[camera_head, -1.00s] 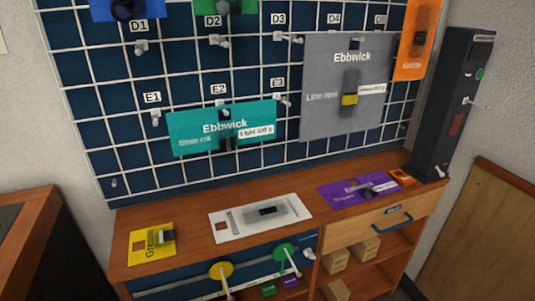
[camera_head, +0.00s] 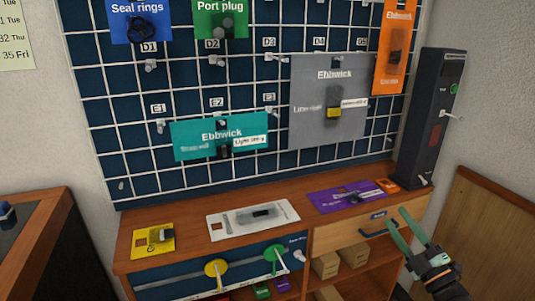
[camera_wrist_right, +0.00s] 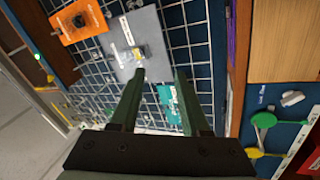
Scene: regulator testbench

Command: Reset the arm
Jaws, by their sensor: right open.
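My right gripper (camera_head: 396,216) shows at the lower right of the head view. Its two green fingers are spread apart, with nothing between them. It is in front of the right end of the bench, near the blue drawer handle (camera_head: 379,231); I cannot tell the gap. In the right wrist view the open fingers (camera_wrist_right: 160,72) point toward the pegboard, with the grey Ebbwick card (camera_wrist_right: 140,42) and the teal card (camera_wrist_right: 171,103) beyond them. My left gripper is not in view.
The bench top (camera_head: 195,239) carries a yellow card (camera_head: 139,247), a white card (camera_head: 222,231) and a purple card (camera_head: 325,203). A dark tester column (camera_head: 423,125) with a green button stands at the right end. Cards hang on the grid wall (camera_head: 100,140). Cardboard boxes sit on the shelf below.

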